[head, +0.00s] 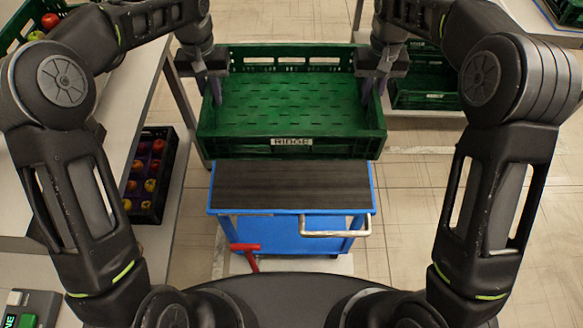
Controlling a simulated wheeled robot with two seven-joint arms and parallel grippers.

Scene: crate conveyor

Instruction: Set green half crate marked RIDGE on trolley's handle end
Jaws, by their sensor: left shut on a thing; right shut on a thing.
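The green half crate (291,146) carries a white RIDGE label on its near wall and is empty. My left gripper (213,84) is shut on its left side wall and my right gripper (372,80) is shut on its right side wall. The crate looks level. It covers the far part of the blue trolley (290,223). The trolley's dark ribbed top (290,186) shows bare at the near end. A metal handle bar (335,233) sticks out at that near end, to the right. Whether the crate touches the trolley top is hidden.
A pale table (137,85) stands left, with a green crate of fruit (36,22) on top and a black fruit crate (150,175) lower down. Another green crate (425,84) stands behind right. A red lever (245,249) is at the trolley's near left.

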